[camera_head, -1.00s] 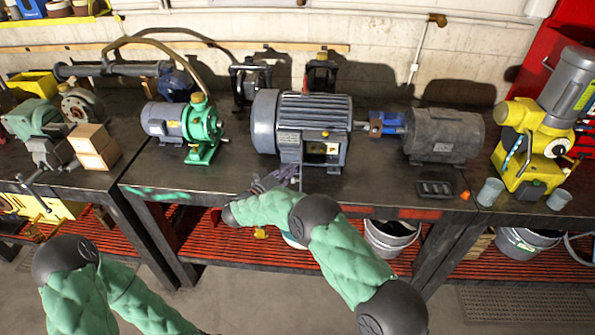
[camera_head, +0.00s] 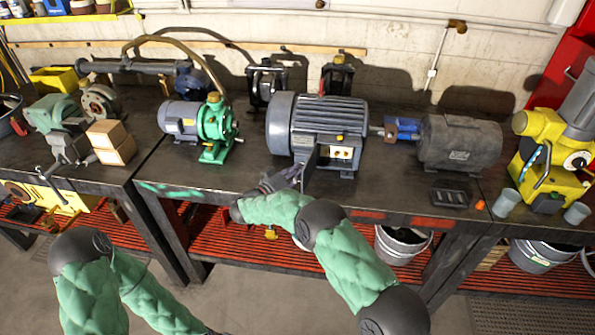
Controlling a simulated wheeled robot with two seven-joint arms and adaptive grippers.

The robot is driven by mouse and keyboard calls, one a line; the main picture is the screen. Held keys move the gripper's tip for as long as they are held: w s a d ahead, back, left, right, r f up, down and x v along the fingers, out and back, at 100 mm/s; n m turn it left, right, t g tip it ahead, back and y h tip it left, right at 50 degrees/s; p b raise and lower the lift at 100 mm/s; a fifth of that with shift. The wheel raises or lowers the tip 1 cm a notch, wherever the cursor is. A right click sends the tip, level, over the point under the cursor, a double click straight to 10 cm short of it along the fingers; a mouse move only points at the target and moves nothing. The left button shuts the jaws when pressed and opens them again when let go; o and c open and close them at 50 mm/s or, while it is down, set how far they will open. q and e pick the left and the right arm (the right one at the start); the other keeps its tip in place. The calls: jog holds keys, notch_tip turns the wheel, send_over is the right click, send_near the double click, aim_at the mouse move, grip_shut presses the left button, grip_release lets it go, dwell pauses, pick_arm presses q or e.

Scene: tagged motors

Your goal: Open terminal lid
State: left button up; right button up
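The large grey finned motor (camera_head: 330,118) stands in the middle of the workbench. On its front is a terminal box (camera_head: 342,154) with light yellowish parts showing inside. A grey flat piece (camera_head: 305,158), seemingly the terminal lid, stands at the left side of the box opening. My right gripper (camera_head: 294,174) is at the bench's front edge, just below and left of that piece. Its fingers are small and dark here, and I cannot tell whether they touch the lid or how far apart they are. My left arm shows at the lower left, its gripper out of the picture.
A green pump with a grey motor (camera_head: 206,130) stands to the left. A dark motor (camera_head: 459,145) with a blue coupling stands to the right. A black tray (camera_head: 450,196), two grey cups and a yellow machine (camera_head: 545,155) are further right. Bare bench lies between.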

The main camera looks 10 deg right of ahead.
jog(key=shift+w+d+r, duration=0.1)
jog(key=shift+d+r, duration=0.05)
jog(key=shift+r, duration=0.2)
jog(key=v, duration=1.2)
jog(key=shift+f, duration=0.2)
